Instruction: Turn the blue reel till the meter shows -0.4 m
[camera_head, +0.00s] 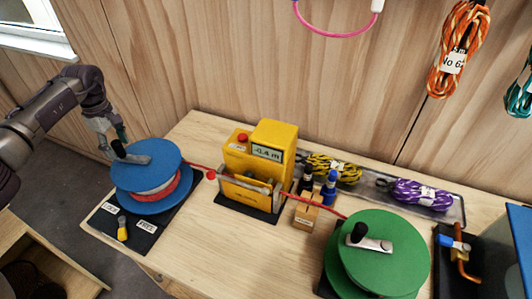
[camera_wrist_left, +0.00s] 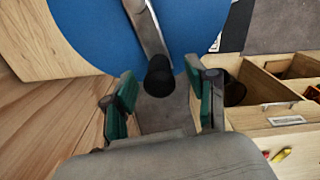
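The blue reel (camera_head: 148,188) stands on a dark base plate at the left of the bench. Its grey crank arm (camera_head: 136,159) ends in a black knob (camera_head: 118,148) on the reel's far left side. The yellow meter (camera_head: 272,133) is mid-bench, and its display (camera_head: 267,152) reads -0.4 m. My left gripper (camera_head: 112,141) is at the knob. In the left wrist view the green-padded fingers (camera_wrist_left: 165,92) are open, with the knob (camera_wrist_left: 159,76) between and just beyond their tips, clear of both. The blue reel's top (camera_wrist_left: 95,30) fills the upper part there. My right gripper is out of view.
A red rope (camera_head: 322,206) runs from the blue reel through the meter to the green reel (camera_head: 383,262). A yellow-handled lever (camera_head: 122,232) is on the blue reel's base. Small bottles (camera_head: 328,186) and a tray of rope coils (camera_head: 458,205) stand behind.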

